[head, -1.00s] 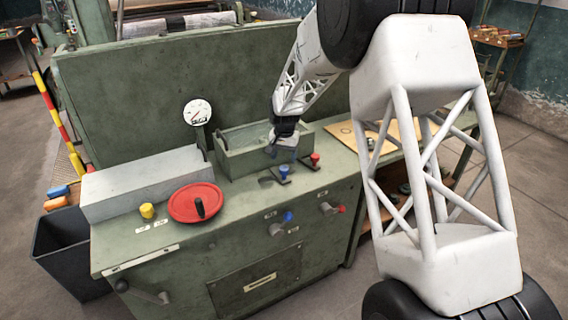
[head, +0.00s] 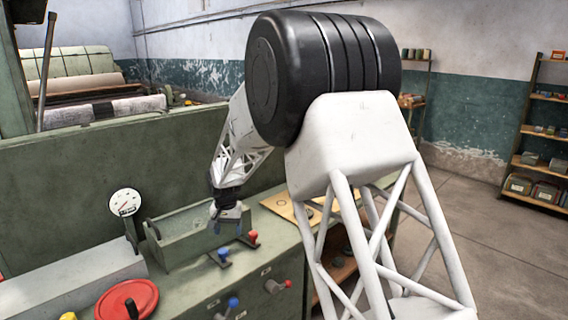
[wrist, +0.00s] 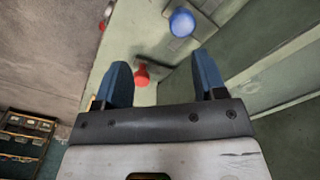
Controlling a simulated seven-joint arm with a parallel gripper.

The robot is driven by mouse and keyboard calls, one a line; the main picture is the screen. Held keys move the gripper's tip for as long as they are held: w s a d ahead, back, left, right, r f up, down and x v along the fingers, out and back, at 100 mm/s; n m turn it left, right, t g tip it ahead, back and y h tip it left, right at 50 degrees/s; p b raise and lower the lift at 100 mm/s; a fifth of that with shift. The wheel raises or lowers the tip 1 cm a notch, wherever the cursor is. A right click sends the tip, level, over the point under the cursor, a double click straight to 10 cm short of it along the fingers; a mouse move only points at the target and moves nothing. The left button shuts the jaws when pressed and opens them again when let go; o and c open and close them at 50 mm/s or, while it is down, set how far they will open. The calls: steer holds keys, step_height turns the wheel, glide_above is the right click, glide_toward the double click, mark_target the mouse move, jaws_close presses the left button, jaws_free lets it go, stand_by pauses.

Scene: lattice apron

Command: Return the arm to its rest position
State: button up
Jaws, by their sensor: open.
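The blue knob (wrist: 182,22) and a red knob (wrist: 141,76) lie beyond the fingertips. In the head view the blue lever knob (head: 223,254) and red lever knob (head: 253,237) stand on the bench top. My arm's large white lattice link covers part of the right side.
A gauge (head: 125,203) stands on a post behind a red round wheel (head: 127,300). A wooden board (head: 290,208) lies right of the box. A tall green panel (head: 100,178) runs along the back. Shelves (head: 545,150) stand far right, with open floor before them.

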steer(key=s+d+r+t, duration=0.1)
steer(key=s+d+r, duration=0.8)
steer(key=d, duration=0.4)
steer(key=s+d+r, duration=0.8)
steer(key=s+d, duration=0.2)
steer(key=d, duration=0.2)
steer(key=s+d, duration=0.5)
steer(key=s, duration=0.4)
steer(key=s+d+t, duration=0.1)
steer(key=s+d, duration=0.4)
steer(key=s, duration=0.5)
steer(key=s+d, duration=0.5)
steer(key=s, duration=0.5)
steer(key=shift+s+d, duration=0.15)
steer(key=shift+s, duration=0.05)
